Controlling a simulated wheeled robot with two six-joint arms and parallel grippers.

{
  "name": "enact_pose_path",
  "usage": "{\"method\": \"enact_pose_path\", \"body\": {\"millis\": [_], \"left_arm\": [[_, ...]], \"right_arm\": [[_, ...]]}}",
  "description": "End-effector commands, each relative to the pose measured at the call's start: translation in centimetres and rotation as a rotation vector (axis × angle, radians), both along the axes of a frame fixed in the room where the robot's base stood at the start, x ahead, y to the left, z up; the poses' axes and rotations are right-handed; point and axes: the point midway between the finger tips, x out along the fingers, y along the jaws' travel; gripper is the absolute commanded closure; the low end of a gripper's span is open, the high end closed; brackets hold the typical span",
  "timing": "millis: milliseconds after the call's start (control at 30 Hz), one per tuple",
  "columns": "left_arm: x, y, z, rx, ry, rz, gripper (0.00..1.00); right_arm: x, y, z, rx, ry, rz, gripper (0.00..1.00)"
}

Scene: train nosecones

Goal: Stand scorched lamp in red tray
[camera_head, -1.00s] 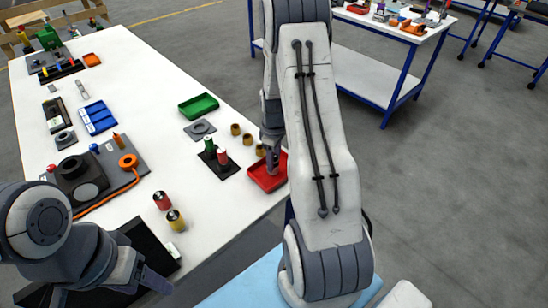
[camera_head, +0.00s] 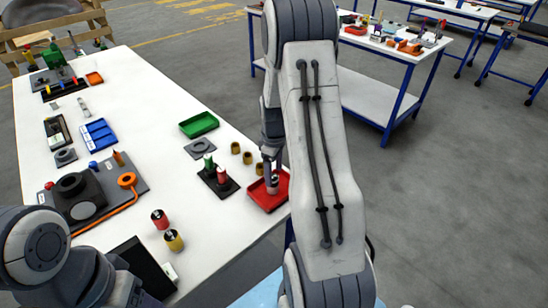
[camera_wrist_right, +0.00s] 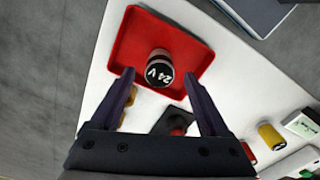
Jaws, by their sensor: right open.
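A lamp (camera_wrist_right: 158,68) with a black-and-white end marked "24 V" stands in the red tray (camera_wrist_right: 195,55), seen from above in the right wrist view. Its side is brownish grey; scorching is not clearly readable. The head view also shows the lamp (camera_head: 273,185) in the red tray (camera_head: 262,204). My right gripper (camera_wrist_right: 160,82) is open, its fingers apart on either side of the lamp, with no visible contact. In the head view my right gripper (camera_head: 272,168) is above the tray. My left gripper (camera_head: 142,298) is at the bottom edge, its fingers unclear.
A black holder (camera_head: 230,188) with a green and a red lamp stands left of the tray. Several brass-coloured cylinders (camera_head: 236,148) and a green tray (camera_head: 199,124) are behind. A red lamp (camera_head: 160,218) and a yellow lamp (camera_head: 174,241) stand nearer the front.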

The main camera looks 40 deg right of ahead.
Motion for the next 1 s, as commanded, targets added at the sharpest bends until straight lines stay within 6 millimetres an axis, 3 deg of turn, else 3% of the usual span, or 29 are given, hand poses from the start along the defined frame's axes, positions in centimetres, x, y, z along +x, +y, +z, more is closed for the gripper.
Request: {"method": "enact_pose_path", "body": {"millis": [200, 333, 667, 733, 867, 1000], "left_arm": [[0.0, 0.0, -1.1, 0.0, 0.0, 0.0, 0.38], [0.0, 0.0, -1.3, 0.0, 0.0, 0.0, 0.38], [0.0, 0.0, -1.5, 0.0, 0.0, 0.0, 0.38], [0.0, 0.0, -1.4, 0.0, 0.0, 0.0, 0.38], [0.0, 0.0, -1.4, 0.0, 0.0, 0.0, 0.38], [0.0, 0.0, -1.4, 0.0, 0.0, 0.0, 0.38]], "right_arm": [[0.2, -0.1, 4.8, -0.004, -0.008, 0.0, 0.21], [0.1, -0.1, 7.0, -0.002, -0.004, 0.0, 0.21], [0.0, 0.1, 8.8, 0.0, 0.0, 0.001, 0.21], [0.1, 0.9, 9.0, 0.0, -0.001, 0.006, 0.21], [0.3, 6.5, 10.4, 0.005, -0.012, 0.034, 0.21], [-2.0, 16.5, 12.6, 0.019, -0.026, 0.077, 0.21]]}}
